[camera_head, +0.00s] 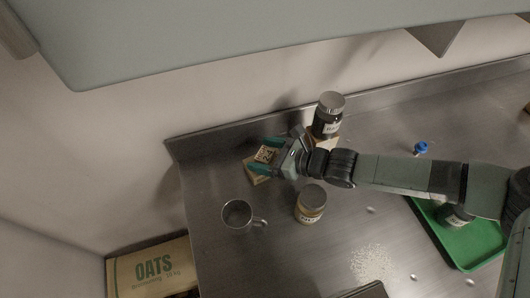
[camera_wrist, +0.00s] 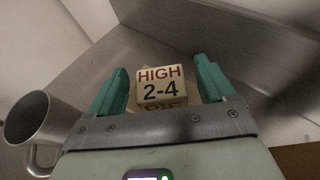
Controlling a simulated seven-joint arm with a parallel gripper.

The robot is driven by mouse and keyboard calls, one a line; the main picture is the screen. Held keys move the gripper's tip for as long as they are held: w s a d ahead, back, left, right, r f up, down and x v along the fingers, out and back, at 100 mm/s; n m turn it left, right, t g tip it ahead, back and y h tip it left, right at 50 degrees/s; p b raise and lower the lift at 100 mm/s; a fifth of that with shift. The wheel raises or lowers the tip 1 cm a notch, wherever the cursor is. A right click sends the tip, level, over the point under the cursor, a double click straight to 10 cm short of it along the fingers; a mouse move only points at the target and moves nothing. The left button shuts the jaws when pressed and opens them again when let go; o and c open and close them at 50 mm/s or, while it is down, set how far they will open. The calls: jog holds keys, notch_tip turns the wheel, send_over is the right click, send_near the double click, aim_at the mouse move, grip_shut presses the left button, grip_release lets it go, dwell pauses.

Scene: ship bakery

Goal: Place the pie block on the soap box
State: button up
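The pie block (camera_wrist: 161,88) is a small cream block marked "HIGH 2-4", with a partly hidden third line of text on its near face. In the head view the block (camera_head: 265,154) lies on top of a tan box (camera_head: 257,179), near the back left of the counter. This may be the soap box; its label cannot be read. A pale edge of it shows around the block in the wrist view. My gripper (camera_wrist: 163,70) has its teal fingers on either side of the block, with a visible gap at each side.
A metal mug (camera_head: 237,215) stands in front of the box. A jar (camera_head: 311,204) with a metal lid stands to its right. A taller dark jar (camera_head: 328,117) and a pale box (camera_head: 327,143) are behind my arm. A green tray (camera_head: 471,246) lies at right.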

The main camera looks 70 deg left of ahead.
aim_at(263, 153)
jog(key=shift+r, duration=0.1)
jog(key=shift+w+d+r, duration=0.15)
jog(key=shift+w, duration=0.1)
jog(key=v, duration=0.3)
jog(key=shift+s+r, duration=0.1)
notch_tip(263, 153, up, 7)
jog(key=w+d+r+n+t+h, duration=0.4)
jog(key=w+d+r, duration=0.3)
jog(key=w+d, duration=0.4)
jog(key=w+d+r+n+t+h, duration=0.2)
jog(key=w+d+r+n+t, duration=0.3)
jog(key=w+d, duration=0.6)
jog(key=s+d+r+n+t+h, duration=0.1)
jog(key=d+r+t+h, duration=0.15)
jog(key=d+r, duration=1.2)
jog(key=s+d+r+t, duration=0.2)
jog(key=s+d, duration=0.1)
jog(key=d, duration=0.3)
jog(key=s+d+r+t+h, duration=0.1)
jog(key=s+d+r, duration=0.1)
jog(key=s+d, duration=0.2)
jog(key=shift+d+r+m+t, duration=0.3)
jog(key=shift+d+t, duration=0.05)
jog(key=shift+d, duration=0.5)
